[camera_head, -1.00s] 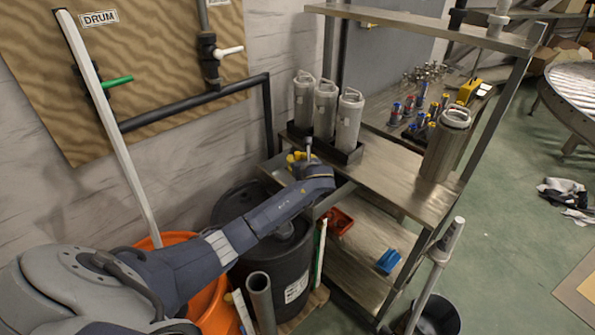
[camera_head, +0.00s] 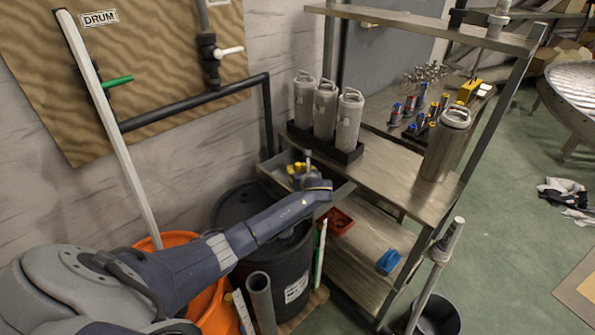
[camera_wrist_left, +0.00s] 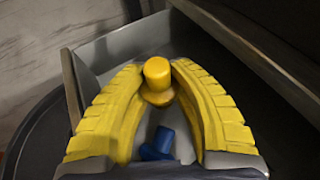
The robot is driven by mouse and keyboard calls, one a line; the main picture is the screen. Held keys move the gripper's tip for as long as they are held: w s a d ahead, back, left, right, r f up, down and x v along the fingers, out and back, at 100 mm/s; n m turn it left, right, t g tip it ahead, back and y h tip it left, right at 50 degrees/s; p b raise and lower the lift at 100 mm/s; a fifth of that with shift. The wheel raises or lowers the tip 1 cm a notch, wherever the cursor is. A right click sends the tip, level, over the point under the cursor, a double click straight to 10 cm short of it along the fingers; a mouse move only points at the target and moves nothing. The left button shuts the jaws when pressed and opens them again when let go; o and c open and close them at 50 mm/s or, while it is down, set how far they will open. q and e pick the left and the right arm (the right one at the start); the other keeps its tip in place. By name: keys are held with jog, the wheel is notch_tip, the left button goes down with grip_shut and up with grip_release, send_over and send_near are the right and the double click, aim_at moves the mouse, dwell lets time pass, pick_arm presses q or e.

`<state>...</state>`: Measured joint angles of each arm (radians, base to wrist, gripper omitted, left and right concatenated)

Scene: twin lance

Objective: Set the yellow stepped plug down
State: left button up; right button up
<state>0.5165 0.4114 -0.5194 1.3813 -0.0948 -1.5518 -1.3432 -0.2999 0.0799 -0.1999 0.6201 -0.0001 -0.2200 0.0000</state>
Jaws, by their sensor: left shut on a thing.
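The yellow stepped plug (camera_wrist_left: 157,78) is between the tips of my left gripper's yellow fingers (camera_wrist_left: 157,88) in the left wrist view, its round narrow end facing the camera. My left gripper (camera_head: 297,172) is shut on it, over a grey tray (camera_head: 270,168) at the left end of the shelf unit. In the head view the plug cannot be told apart from the yellow fingers. The tray (camera_wrist_left: 120,45) lies below the plug in the wrist view; whether the plug touches it I cannot tell. My right gripper is out of view.
A blue piece (camera_wrist_left: 158,145) lies in the tray below the fingers. Three grey canisters (camera_head: 325,110) stand in a black rack behind the gripper. A black drum (camera_head: 262,245) stands under my left arm. The middle of the shelf top (camera_head: 385,175) is clear.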

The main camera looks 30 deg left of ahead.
pick_arm(q)
jog(key=shift+f, duration=0.55)
jog(key=o, duration=0.9)
jog(key=shift+o, duration=0.2)
jog(key=shift+r, duration=0.5)
jog(key=shift+s+d+r, duration=0.2)
jog(key=shift+d, duration=0.05)
jog(key=v, duration=1.1)
jog(key=shift+s+d+r, duration=0.15)
